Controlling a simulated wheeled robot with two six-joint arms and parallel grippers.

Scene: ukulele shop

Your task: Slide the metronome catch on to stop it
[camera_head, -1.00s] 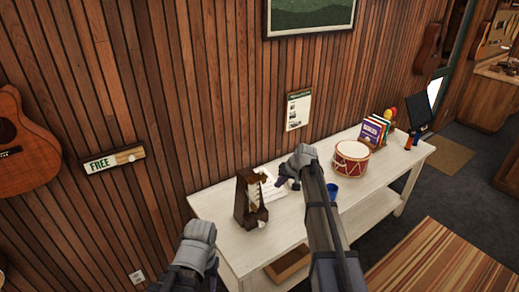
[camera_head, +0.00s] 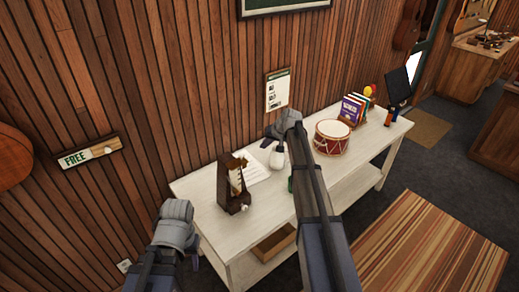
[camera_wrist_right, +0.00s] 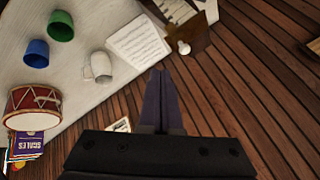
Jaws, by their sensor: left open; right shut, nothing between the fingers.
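My right gripper (camera_wrist_right: 158,75) is shut and empty, apart from the metronome. In the head view the right gripper (camera_head: 278,130) is above the table's back edge, right of the metronome. My left gripper (camera_head: 172,232) is left of the table, open, its fingers mostly hidden.
Green (camera_wrist_right: 61,26) and blue (camera_wrist_right: 36,54) cups, a red drum (camera_head: 332,137) and books (camera_head: 354,108) stand further right. A wood-panelled wall (camera_head: 200,90) closes off the back.

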